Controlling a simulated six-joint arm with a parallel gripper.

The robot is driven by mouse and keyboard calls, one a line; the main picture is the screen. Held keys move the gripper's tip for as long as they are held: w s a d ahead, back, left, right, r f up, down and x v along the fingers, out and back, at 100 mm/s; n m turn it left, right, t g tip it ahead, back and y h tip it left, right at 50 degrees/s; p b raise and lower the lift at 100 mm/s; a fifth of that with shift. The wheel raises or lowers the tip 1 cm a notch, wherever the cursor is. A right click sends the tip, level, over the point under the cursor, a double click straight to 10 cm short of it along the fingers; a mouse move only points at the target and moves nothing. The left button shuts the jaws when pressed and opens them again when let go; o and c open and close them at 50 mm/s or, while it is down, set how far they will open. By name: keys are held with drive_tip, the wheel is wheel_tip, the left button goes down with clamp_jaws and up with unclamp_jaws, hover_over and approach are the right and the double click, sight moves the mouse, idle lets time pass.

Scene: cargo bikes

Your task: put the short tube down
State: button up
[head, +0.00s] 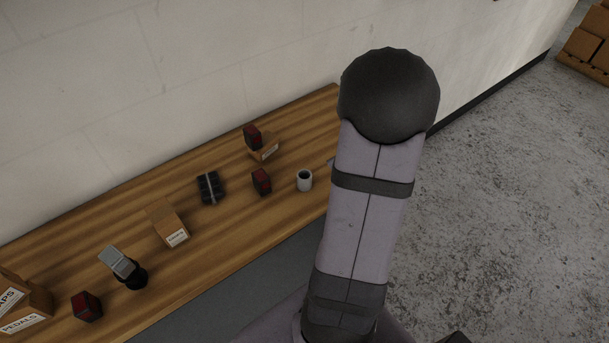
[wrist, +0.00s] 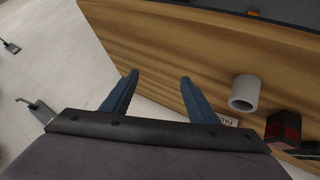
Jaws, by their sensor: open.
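The short tube (head: 304,181) is a light grey hollow cylinder. In the head view my arm hides the gripper.
The wooden bench (head: 235,230) runs along the wall. A red-and-black block (head: 261,181) stands left of the tube; another (head: 252,136) sits by a small carton (head: 264,150). A black strapped pack (head: 209,188), carton (head: 167,222) and grey-topped device (head: 122,265) stand further left.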

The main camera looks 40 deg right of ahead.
sight(304, 174)
drive_tip(key=shift+w+a+f+m+g+y+p, duration=0.15)
drive_tip(key=shift+w+a+m+g+y, duration=0.45)
drive_tip(key=shift+a, duration=1.5)
drive_tip(key=shift+w+a+r+m+g+y+p, duration=0.1)
drive_tip(key=shift+w+a+m+g+y+p, duration=0.2)
drive_tip(key=shift+a+y, duration=1.15)
drive_tip(key=shift+w+a+f+m+g+y+p, duration=0.15)
drive_tip(key=shift+w+a+m+g, duration=0.35)
drive_tip(key=shift+a, duration=2.25)
drive_tip(key=shift+s, duration=0.2)
drive_tip(key=shift+b+x, duration=0.45)
drive_tip(key=shift+x, duration=2)
drive_tip(key=shift+w, duration=0.15)
drive_tip(key=shift+r, duration=0.1)
clamp_jaws()
